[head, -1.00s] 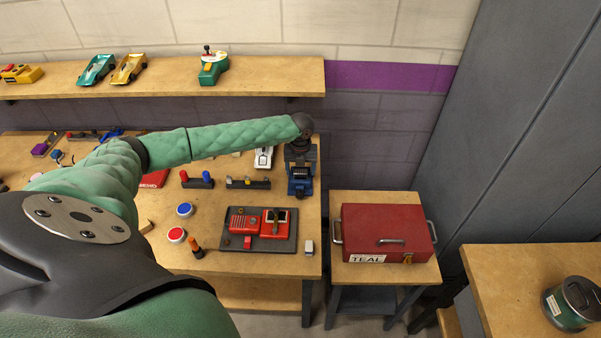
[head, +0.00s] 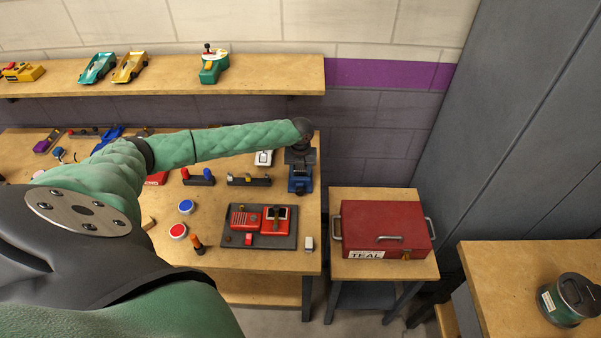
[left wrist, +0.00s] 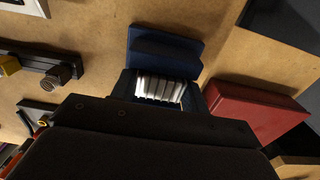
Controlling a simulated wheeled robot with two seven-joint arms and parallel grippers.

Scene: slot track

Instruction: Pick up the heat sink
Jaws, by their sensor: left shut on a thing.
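The heat sink (left wrist: 160,89), a silvery finned block, shows in the left wrist view between dark blue side pieces. My left gripper (left wrist: 158,100) is shut on it; my own dark gripper body hides its near part. In the head view my left gripper (head: 301,160) points down at the right end of the workbench, and the heat sink is hidden there. A blue piece (head: 300,184) lies just below the gripper and also shows beyond the heat sink in the left wrist view (left wrist: 165,50). I cannot tell whether the heat sink touches the bench. My right gripper is not in view.
The workbench (head: 230,268) holds a red device on a dark board (head: 290,240), coloured buttons (head: 186,207) and dark switch bars (head: 249,180). A red toolbox (head: 380,222) stands on a small table to the right. A shelf (head: 270,80) runs above.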

